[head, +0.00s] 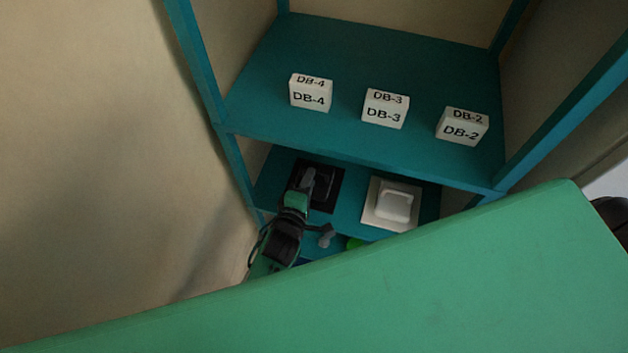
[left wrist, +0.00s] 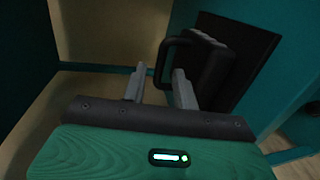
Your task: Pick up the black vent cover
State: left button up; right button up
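The black vent cover (head: 329,183) is a dark square plate with a raised handle, on the lower shelf at the left. My left gripper (head: 307,179) is over its left part and hides some of it. In the left wrist view, the cover (left wrist: 214,68) stands beyond the fingers with its looped handle toward them. The left gripper (left wrist: 158,83) has its two grey fingers apart, with the handle's near bar showing between them. I cannot tell whether either finger touches the bar. My right gripper is not in view.
A white cover with a handle (head: 394,204) lies to the right on the same lower shelf. White blocks labelled DB-4 (head: 310,95), DB-3 (head: 384,110) and DB-2 (head: 461,127) stand on the upper teal shelf (head: 375,60), whose front edge overhangs the lower one.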

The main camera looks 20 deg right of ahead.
pick_arm(q)
jog(key=x, duration=0.4)
jog(key=shift+w, duration=0.2)
grip_shut()
